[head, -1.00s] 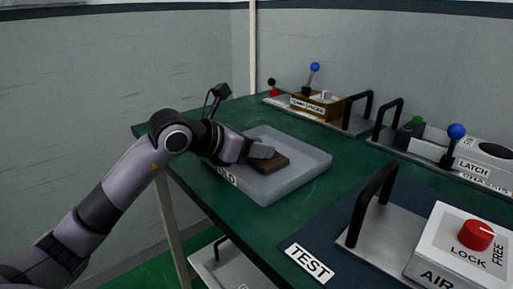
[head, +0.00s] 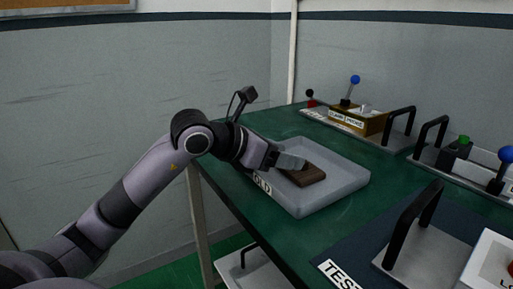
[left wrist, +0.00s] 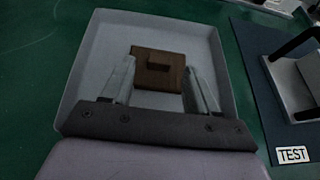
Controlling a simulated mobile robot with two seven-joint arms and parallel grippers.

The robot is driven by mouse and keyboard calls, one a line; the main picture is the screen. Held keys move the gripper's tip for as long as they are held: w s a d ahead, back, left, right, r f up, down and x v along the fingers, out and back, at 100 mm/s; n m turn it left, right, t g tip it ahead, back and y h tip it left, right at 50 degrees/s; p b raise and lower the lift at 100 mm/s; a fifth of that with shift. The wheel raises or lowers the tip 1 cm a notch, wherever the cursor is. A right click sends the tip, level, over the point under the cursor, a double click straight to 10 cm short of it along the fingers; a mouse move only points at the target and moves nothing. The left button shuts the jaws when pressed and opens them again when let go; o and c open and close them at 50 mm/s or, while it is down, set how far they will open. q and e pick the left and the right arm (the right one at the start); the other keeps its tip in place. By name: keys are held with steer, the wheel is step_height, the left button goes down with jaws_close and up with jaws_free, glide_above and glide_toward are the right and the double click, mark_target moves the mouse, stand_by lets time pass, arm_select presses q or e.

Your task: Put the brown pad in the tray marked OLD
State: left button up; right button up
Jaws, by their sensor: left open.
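The brown pad (head: 305,175) lies in the grey tray (head: 342,188) marked OLD, whose label (head: 262,184) is partly covered by my arm in the head view. In the left wrist view the pad (left wrist: 158,69) shows a small raised block on its face, and the tray's rim (left wrist: 150,18) surrounds it. My left gripper (head: 290,162) is over the tray, right at the pad. In the left wrist view its two fingers (left wrist: 160,88) are apart, one on each side of the pad's near part. My right gripper is not in view.
The green table (head: 300,125) carries a TEST mat (head: 375,245) with a black-handled plate (head: 430,250) to the right. A brown box with a blue-knobbed lever (head: 370,122) and a LATCH fixture (head: 460,160) stand farther back. A grey wall is behind.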

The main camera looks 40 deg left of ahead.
arm_select(q)
steer(key=b+v, duration=0.1)
steer(key=v, duration=0.7)
steer(key=shift+s+r, duration=0.15)
steer(key=shift+s, duration=0.2)
steer(key=shift+a, duration=0.1)
